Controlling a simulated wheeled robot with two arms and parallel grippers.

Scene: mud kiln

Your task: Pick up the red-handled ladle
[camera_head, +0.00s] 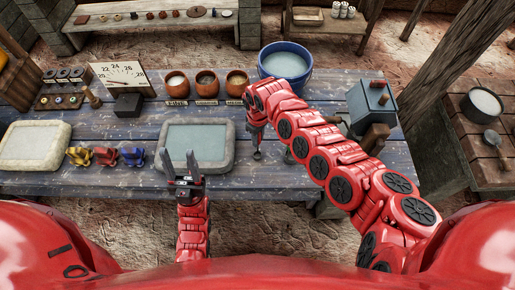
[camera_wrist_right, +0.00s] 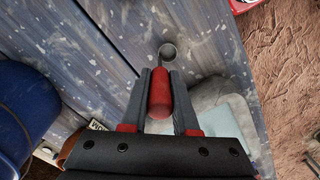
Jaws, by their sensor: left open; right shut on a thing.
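The red-handled ladle shows in the right wrist view, with its red handle (camera_wrist_right: 160,95) between the two dark fingers and its small round metal cup (camera_wrist_right: 167,52) beyond the fingertips. My right gripper (camera_wrist_right: 160,80) is shut on that handle. In the head view my right gripper (camera_head: 256,132) is over the blue plank table, right of the grey-rimmed basin, with the ladle's metal end (camera_head: 257,155) just below it. I cannot tell whether the cup touches the table. My left gripper (camera_head: 179,160) is open and empty in front of the basin, fingers pointing up.
On the blue table (camera_head: 110,185) stand the grey-rimmed basin (camera_head: 232,150), a pale slab (camera_head: 35,145), several small coloured figures (camera_head: 105,156), three brown pots (camera_head: 207,85), a blue bucket (camera_head: 286,65) and a grey box device (camera_head: 371,103). A wooden post rises at the right.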

